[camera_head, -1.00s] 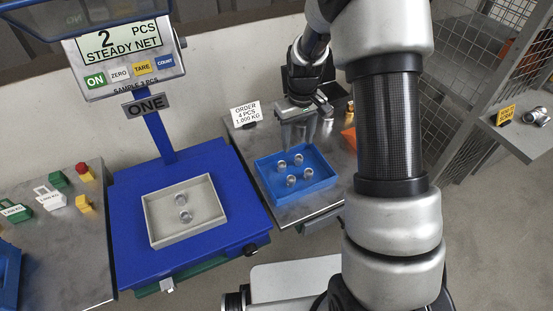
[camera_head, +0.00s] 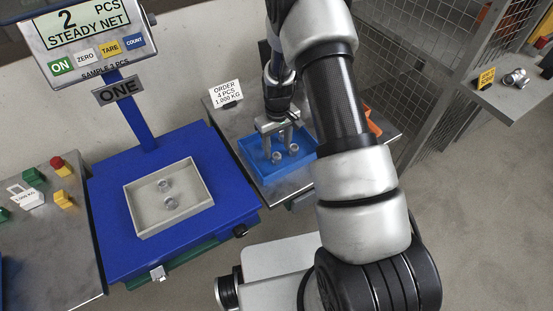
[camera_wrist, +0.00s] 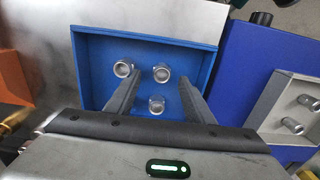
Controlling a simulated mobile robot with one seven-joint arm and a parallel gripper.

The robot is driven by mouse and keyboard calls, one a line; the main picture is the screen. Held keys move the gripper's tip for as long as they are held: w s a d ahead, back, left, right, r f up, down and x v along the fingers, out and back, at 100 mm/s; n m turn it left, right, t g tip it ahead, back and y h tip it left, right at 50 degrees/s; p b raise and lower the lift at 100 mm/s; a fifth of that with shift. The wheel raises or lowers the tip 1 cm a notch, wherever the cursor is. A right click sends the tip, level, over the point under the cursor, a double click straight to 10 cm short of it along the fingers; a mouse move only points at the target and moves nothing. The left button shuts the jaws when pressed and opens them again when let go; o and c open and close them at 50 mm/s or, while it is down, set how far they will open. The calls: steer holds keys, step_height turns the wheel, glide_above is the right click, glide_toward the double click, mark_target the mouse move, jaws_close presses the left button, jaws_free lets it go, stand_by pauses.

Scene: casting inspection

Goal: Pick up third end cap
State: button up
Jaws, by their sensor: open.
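The blue tray (camera_head: 300,160) holds small silver end caps. In the wrist view of the tray (camera_wrist: 90,98), three show: one at left (camera_wrist: 123,69), one at upper middle (camera_wrist: 161,73), one lower between my fingers (camera_wrist: 156,104). Others may be hidden by a finger. My gripper (camera_wrist: 160,80) is open and empty, its fingers pointing down over the tray; it also shows in the head view (camera_head: 277,149), with end caps (camera_head: 276,158) close to its fingertips. Two more end caps (camera_head: 165,186) (camera_head: 171,203) lie in the grey tray (camera_head: 140,222) on the blue scale (camera_head: 112,225).
The scale display (camera_head: 83,25) reads 2 PCS, STEADY NET. An order card (camera_head: 225,94) stands behind the blue tray. An orange bin (camera_head: 372,122) is right of the tray. A scrap shelf (camera_head: 520,100) and mesh fence stand further right.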

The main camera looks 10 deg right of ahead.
mark_target(276, 154)
steer(key=f, duration=0.4)
steer(key=shift+w+a+f+b, duration=0.1)
steer(key=shift+a+f+b, duration=0.1)
steer(key=shift+f+b, duration=0.2)
steer(key=c, duration=1.2)
